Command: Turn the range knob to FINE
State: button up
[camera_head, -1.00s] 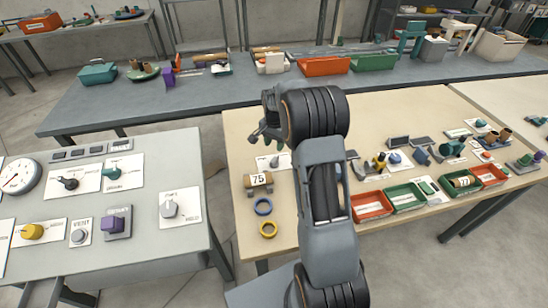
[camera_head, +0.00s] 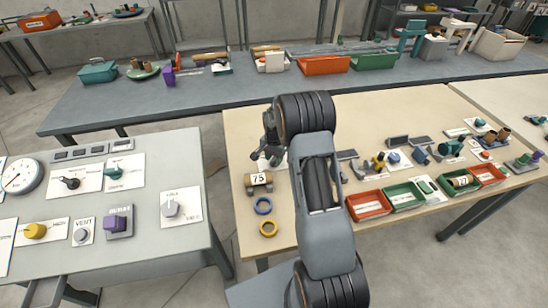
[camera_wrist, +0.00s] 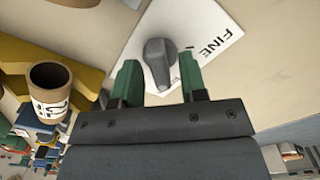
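The range knob (camera_wrist: 159,62) is grey with a pointer-like bar, on a white card (camera_wrist: 208,25) marked FINE in the wrist view. The FINE print is to the right of the knob; other markings are out of view. My gripper (camera_wrist: 160,80) is open, its two green fingers on either side of the knob in the picture, with gaps showing. I cannot tell how far above the card the fingertips are. In the head view my gripper (camera_head: 268,156) is over the wooden table (camera_head: 235,130), largely covering the card and knob.
Red (camera_head: 368,205) and green (camera_head: 405,196) trays stand right. A brown cup-like cylinder (camera_wrist: 48,78) shows left in the wrist view.

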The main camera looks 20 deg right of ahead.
grip_shut()
dwell(0.3)
jog(key=n+b, duration=0.2)
jog(key=n, duration=0.2)
jog(key=shift+f, duration=0.1)
jog(key=n+b, duration=0.1)
jog(key=n, duration=0.3)
jog(key=shift+n+b, duration=0.3)
jog(key=shift+b, duration=0.1)
jog(key=n+b, duration=0.1)
jog(key=n, duration=0.3)
jog(key=shift+n, duration=0.3)
jog(key=shift+n+b, duration=0.35)
jog(key=shift+n, duration=2.15)
